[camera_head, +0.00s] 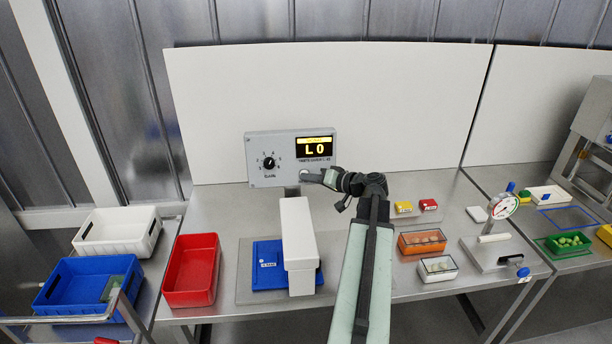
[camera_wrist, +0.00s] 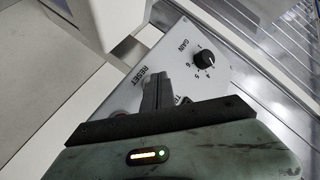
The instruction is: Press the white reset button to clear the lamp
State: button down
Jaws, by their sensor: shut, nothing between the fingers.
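The grey control box (camera_head: 262,150) stands at the back of the bench, with a black gain dial (camera_head: 268,163) and a lit display (camera_head: 315,148) that reads "L 0" in yellow. The dial also shows in the wrist view (camera_wrist: 202,60), with a RESET label near my fingers. My gripper (camera_head: 306,177) is shut and empty, its tips at the lower front of the box by the label. The fingers cover most of the white reset button, so I cannot tell whether they touch it.
A white box-shaped housing (camera_head: 297,230) stands just in front of the control box, over a blue tray (camera_head: 262,276). A red bin (camera_head: 192,270) is to the left. Orange (camera_head: 421,242) and white (camera_head: 437,268) containers and a dial gauge (camera_head: 503,208) are to the right.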

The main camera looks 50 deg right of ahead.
dwell(0.4)
jog(key=shift+s+a+r, duration=0.15)
jog(key=shift+s+a, duration=0.3)
jog(key=shift+s, duration=0.1)
jog(key=shift+s+a, duration=0.1)
jog(key=s+a, duration=0.1)
jog(key=s+a+p, duration=0.1)
jog(key=s+a, duration=0.1)
jog(key=shift+s+r, duration=0.3)
jog(key=shift+r, duration=0.1)
dwell(0.5)
